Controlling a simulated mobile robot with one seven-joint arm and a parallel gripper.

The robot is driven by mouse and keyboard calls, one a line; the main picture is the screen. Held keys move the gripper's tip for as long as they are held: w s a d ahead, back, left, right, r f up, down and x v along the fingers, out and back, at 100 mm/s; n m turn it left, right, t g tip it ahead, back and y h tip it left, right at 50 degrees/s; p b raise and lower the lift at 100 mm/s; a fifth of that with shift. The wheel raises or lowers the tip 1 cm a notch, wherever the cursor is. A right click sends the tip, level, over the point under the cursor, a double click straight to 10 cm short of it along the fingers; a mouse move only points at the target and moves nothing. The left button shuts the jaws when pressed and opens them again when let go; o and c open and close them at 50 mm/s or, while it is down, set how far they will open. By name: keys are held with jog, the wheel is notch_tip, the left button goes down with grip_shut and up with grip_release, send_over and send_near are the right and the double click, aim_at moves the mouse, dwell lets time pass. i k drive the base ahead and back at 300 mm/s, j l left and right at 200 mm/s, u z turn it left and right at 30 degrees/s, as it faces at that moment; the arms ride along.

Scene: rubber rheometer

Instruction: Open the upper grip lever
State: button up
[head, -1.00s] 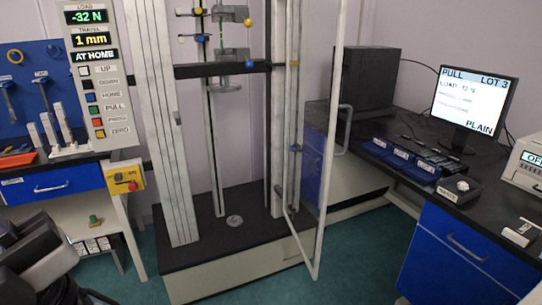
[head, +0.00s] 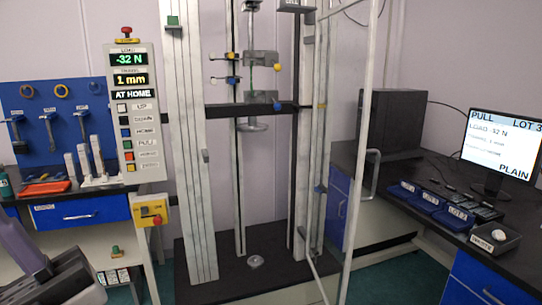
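The tall test frame stands in the middle of the head view. Its upper grip (head: 262,57) is a grey block high between the columns. A yellow ball knob (head: 277,67) hangs at its right side, and a second yellow knob (head: 230,56) sits on a thin rod to the left. The lower grip (head: 262,86) is just below, with a blue ball knob (head: 277,105) at its right. A thin green strip (head: 250,67) runs between the grips. Whether the lever is open is too small to tell.
The clear door (head: 356,150) stands swung open at the frame's right front. A control panel (head: 130,110) reads -32 N, 1 mm, AT HOME. Benches flank the frame; the right one carries blue trays (head: 430,204) and a monitor (head: 500,145).

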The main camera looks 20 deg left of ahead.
aim_at(277, 67)
jog(key=i+j, duration=1.7)
jog(key=i, duration=0.2)
